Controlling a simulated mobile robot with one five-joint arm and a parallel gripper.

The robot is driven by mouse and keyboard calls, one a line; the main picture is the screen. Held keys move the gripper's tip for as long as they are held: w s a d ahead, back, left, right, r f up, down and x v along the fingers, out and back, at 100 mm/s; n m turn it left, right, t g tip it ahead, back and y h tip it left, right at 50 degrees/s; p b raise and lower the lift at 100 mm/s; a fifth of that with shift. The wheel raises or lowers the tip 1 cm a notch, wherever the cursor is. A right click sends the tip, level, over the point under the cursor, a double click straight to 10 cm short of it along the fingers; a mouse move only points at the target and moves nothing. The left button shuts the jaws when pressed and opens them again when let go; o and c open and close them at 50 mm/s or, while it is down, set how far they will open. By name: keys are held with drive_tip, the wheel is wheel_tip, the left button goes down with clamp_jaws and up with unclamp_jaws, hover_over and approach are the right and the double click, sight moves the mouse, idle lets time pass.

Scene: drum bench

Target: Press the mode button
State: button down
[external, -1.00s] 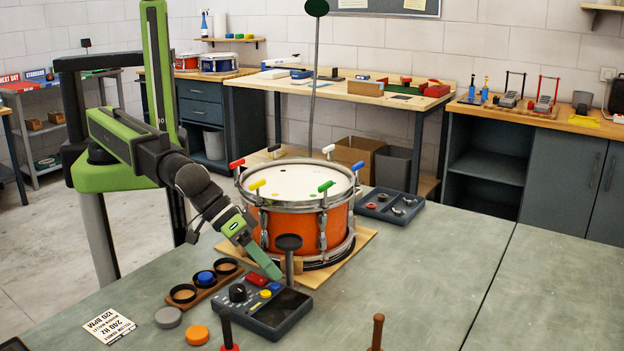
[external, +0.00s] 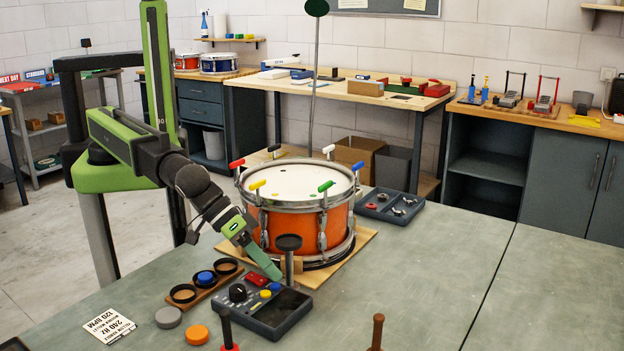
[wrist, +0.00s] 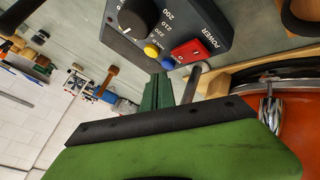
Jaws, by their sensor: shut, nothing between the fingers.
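The control box (external: 272,322) lies on the bench in front of the drum, with a black knob (external: 237,292), a red power switch (external: 256,279), a yellow button (external: 265,293) and a blue button (external: 275,286). In the wrist view the yellow button (wrist: 151,50) and the blue button (wrist: 168,63) sit beside the red switch (wrist: 190,51). I cannot read the small label beside them. My gripper (external: 277,276) is shut and empty, slanting down to the box. Its green fingertips (wrist: 158,78) are close to the blue button; I cannot tell whether they touch it.
An orange drum (external: 280,229) on a wooden board stands right behind my gripper. A dark round-topped post (external: 289,258) stands close beside the fingers.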

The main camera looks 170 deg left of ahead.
sight(271, 284)
drive_tip(key=shift+f, duration=0.4)
drive_tip(key=shift+f+b, duration=0.1)
drive_tip(key=shift+b, duration=0.25)
drive_tip(key=shift+r+p, duration=0.55)
drive_tip(key=shift+r, duration=0.05)
wheel_tip(271, 284, up, 6)
drive_tip(key=p, duration=0.6)
